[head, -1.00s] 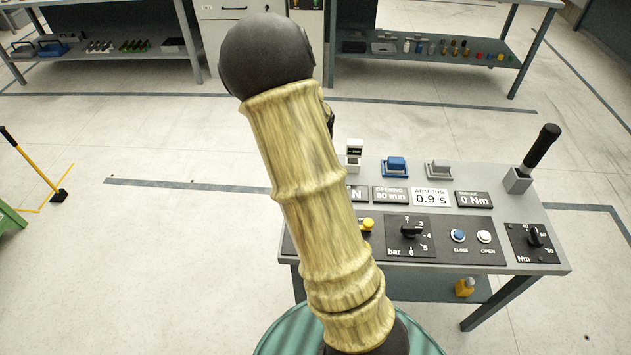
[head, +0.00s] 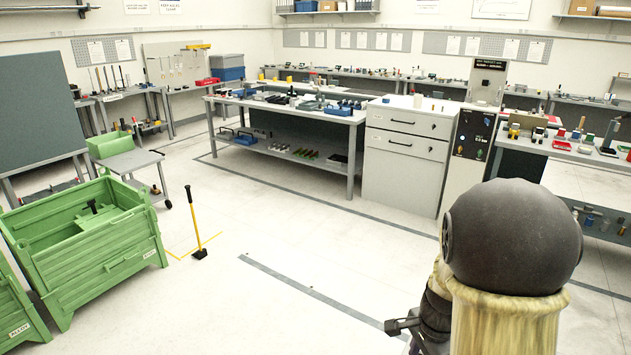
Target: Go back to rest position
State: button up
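My arm rises at the lower right of the head view, with a dark round joint and a pale yellow link. Left of it, low in the picture, a dark jutting part looks like my gripper (head: 400,325). It is partly hidden behind the arm and cut by the lower edge. I cannot see its fingertips clearly, nor whether it holds anything.
Green crates (head: 88,245) stand at the left, near a yellow-handled sledgehammer (head: 196,225) upright on the floor. A workbench (head: 285,110), a grey drawer cabinet (head: 403,155) and a testing machine (head: 470,150) stand at the back. The middle floor is clear.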

jog(key=s+a+r+n+t, duration=0.1)
jog(key=s+a+r+n, duration=0.3)
jog(key=n, duration=1)
jog(key=s+a, duration=0.2)
jog(key=a, duration=0.1)
jog(key=shift+s+r+n+t, duration=0.2)
jog(key=shift+s+n+t, duration=0.05)
jog(key=shift+n+t, duration=0.15)
